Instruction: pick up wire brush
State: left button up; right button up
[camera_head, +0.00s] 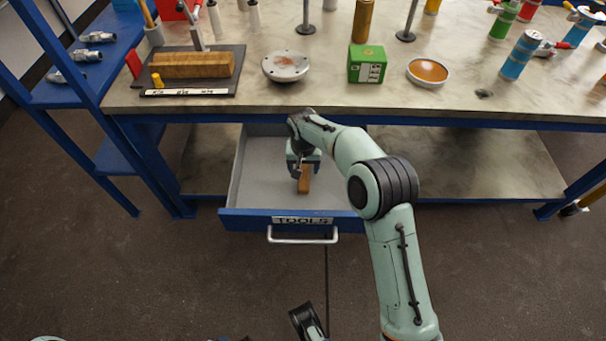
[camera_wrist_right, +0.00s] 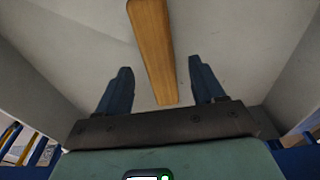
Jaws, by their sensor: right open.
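The wire brush shows as a long wooden strip (camera_head: 305,180) lying in the open tool drawer (camera_head: 245,205) under the bench. Its bristles are not visible. My right gripper (camera_head: 299,166) is inside the drawer, at the far end of the brush, and hides part of it. In the right wrist view the right gripper (camera_wrist_right: 160,82) is open, one finger on each side of the brush (camera_wrist_right: 154,45), with clear gaps between. I cannot tell how high the fingers are above it.
The drawer's walls and its front with a handle (camera_head: 302,239) surround the right gripper. The bench top (camera_head: 230,105) above carries a flanged disc (camera_head: 286,66), a green box (camera_head: 367,64) and a round dish (camera_head: 428,72). Blue shelving (camera_head: 110,160) stands at left.

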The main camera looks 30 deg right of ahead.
notch_tip(320, 180, down, 2)
jog(key=shift+w+d+f, duration=0.1)
jog(key=shift+f, duration=0.05)
pick_arm(q)
jog(key=shift+w+a+f, duration=0.25)
jog(key=shift+w+f, duration=0.1)
jog(key=shift+w, duration=0.1)
pick_arm(e)
grip_shut()
